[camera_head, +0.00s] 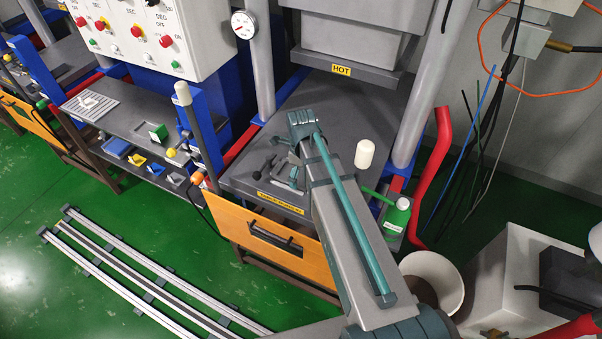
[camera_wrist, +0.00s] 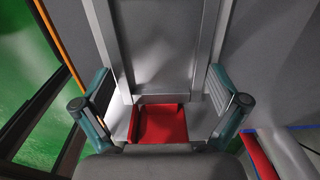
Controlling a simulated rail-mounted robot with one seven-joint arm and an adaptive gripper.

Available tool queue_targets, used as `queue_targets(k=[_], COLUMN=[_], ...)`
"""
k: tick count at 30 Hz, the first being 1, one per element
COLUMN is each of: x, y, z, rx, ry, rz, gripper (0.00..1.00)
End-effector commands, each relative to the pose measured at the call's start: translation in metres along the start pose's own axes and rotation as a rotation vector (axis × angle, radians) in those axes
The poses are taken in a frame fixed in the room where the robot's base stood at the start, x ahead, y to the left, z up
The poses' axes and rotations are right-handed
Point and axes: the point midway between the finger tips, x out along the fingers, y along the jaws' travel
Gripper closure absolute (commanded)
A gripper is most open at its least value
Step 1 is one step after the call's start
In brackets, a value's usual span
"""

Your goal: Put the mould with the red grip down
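In the wrist view, the red grip (camera_wrist: 160,123) lies between the two teal fingers of my gripper (camera_wrist: 160,92), close to the palm. The fingers stand wide apart, with room visible on both sides of the red. Grey metal (camera_wrist: 150,50), which looks like the mould body, stretches away beyond the grip. I cannot tell from this view exactly what it rests on. In the head view, my gripper (camera_head: 288,172) is low over the dark press table (camera_head: 250,170), behind my arm. My arm hides part of it, and the red grip cannot be made out there.
The press block marked HOT (camera_head: 341,69) hangs above the table's back. A cream cylinder (camera_head: 365,153) and a green bottle (camera_head: 397,217) are right of my arm. A side bench (camera_head: 125,125) with small items stands left. An orange panel (camera_head: 262,238) fronts the table.

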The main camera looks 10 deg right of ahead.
Motion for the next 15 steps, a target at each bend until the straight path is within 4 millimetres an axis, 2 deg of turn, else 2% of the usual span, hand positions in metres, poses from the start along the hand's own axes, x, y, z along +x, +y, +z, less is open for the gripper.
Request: queue_targets(k=[15], x=[-0.0081], y=[-0.0003], z=[0.0002], rx=[0.000], ry=[-0.001], rz=[-0.001], gripper=[0.00])
